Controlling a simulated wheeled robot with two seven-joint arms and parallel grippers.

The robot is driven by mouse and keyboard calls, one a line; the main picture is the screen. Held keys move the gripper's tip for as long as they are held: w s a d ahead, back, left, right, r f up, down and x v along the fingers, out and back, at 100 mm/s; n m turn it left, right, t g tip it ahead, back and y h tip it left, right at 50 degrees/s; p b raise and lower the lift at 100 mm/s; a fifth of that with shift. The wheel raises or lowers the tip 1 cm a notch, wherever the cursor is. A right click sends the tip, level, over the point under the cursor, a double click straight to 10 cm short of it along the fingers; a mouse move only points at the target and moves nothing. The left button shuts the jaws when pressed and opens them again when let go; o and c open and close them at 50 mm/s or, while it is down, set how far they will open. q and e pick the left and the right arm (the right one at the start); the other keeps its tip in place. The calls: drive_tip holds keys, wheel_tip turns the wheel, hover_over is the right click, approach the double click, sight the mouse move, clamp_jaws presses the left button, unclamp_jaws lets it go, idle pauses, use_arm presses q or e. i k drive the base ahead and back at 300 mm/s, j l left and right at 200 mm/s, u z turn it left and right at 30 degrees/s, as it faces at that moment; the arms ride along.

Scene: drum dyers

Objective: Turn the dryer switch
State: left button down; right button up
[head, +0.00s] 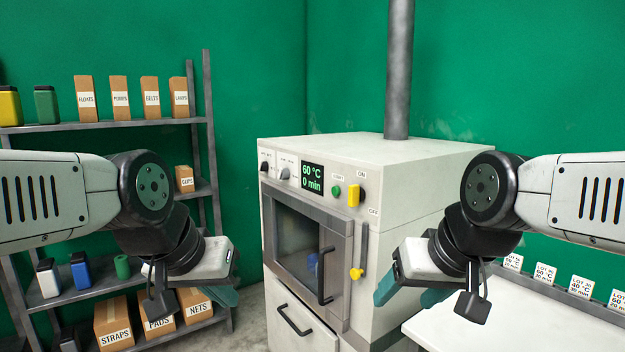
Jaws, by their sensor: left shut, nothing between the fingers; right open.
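The dryer (450,190) is a pale cabinet with a grey-framed window door. Its front panel has a yellow switch (354,195) at the right, upright, with an ON label above it and an OFF label to its lower right. A dark display (312,178) reads 60 °C and 0 min, with a green button (336,190) beside it. My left gripper (222,297) is shut and empty, left of the dryer, its teal fingers partly hidden. My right gripper (408,294) is open and empty in front of the dryer's right side, below the switch and apart from it.
A yellow-knobbed lever (357,273) and a dark door handle (325,275) stick out from the dryer front. A shelf (110,126) with boxes and bottles stands left. A white table (480,328) with lot cards (545,274) is at right.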

sight(357, 194)
drive_tip(key=i+j+z, duration=0.1)
drive_tip(key=z, duration=0.3)
drive_tip(key=j+z, duration=0.15)
drive_tip(key=z, duration=0.3)
drive_tip(key=i+j+z, duration=0.1)
drive_tip(key=z, duration=0.3)
drive_tip(key=j+z, duration=0.3)
drive_tip(key=j, duration=0.65)
drive_tip(key=j+z, duration=0.25)
drive_tip(key=j, duration=0.7)
drive_tip(key=k+j+z, duration=0.1)
drive_tip(key=j, duration=0.45)
drive_tip(key=k+j+z, duration=0.5)
drive_tip(key=k+j, duration=0.25)
drive_tip(key=j, duration=0.1)
